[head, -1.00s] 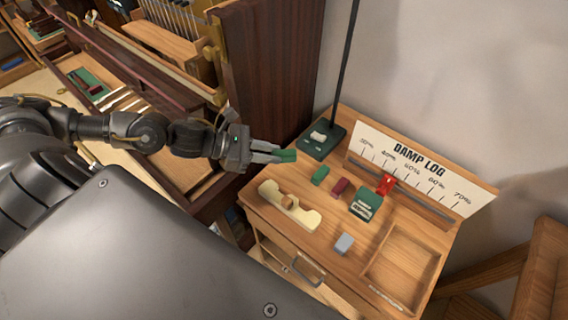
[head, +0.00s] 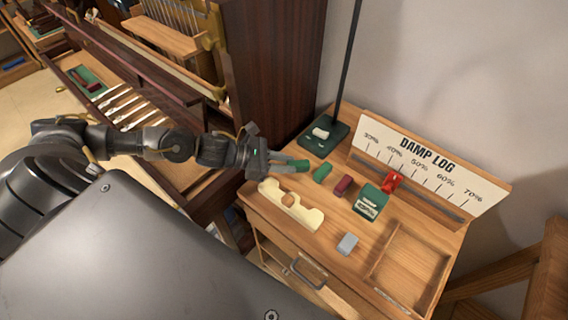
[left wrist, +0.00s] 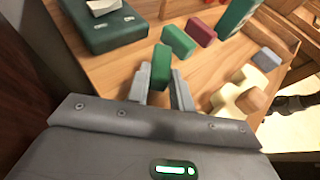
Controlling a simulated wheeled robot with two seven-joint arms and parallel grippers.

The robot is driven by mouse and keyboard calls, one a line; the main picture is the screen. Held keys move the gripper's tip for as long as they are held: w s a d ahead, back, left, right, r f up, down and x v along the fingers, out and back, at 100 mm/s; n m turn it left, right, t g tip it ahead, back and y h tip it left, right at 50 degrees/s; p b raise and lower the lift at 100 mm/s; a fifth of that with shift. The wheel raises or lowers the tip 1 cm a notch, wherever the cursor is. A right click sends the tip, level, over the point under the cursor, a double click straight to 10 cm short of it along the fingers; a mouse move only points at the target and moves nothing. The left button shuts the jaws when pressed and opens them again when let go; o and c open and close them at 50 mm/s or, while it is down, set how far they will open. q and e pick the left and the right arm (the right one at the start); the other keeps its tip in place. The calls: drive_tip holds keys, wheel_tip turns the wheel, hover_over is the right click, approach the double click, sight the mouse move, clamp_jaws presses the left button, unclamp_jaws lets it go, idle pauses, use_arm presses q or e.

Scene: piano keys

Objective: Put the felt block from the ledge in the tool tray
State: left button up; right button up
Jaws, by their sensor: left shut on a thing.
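My left gripper (head: 292,165) is shut on a green felt block (head: 300,164) and holds it at the left edge of the wooden bench top. In the left wrist view the held block (left wrist: 161,66) stands out between the two grey fingers. The shallow wooden tray (head: 408,264) is at the right end of the bench top, apart from the gripper; its inside looks empty and its front label is too small to read. Another green block (head: 322,173) lies on the bench just right of the held one. My right gripper is not seen.
On the bench are a maroon block (head: 343,185), a green box (head: 370,202), a grey block (head: 347,244) and a cream notched stand (head: 290,204). A dark green lamp base (head: 324,136) with a tall pole stands behind. The damp log board (head: 430,165) backs the bench.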

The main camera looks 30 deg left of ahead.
use_arm(q)
drive_tip(key=shift+f, duration=0.15)
drive_tip(key=o, duration=0.9)
drive_tip(key=shift+o, duration=0.2)
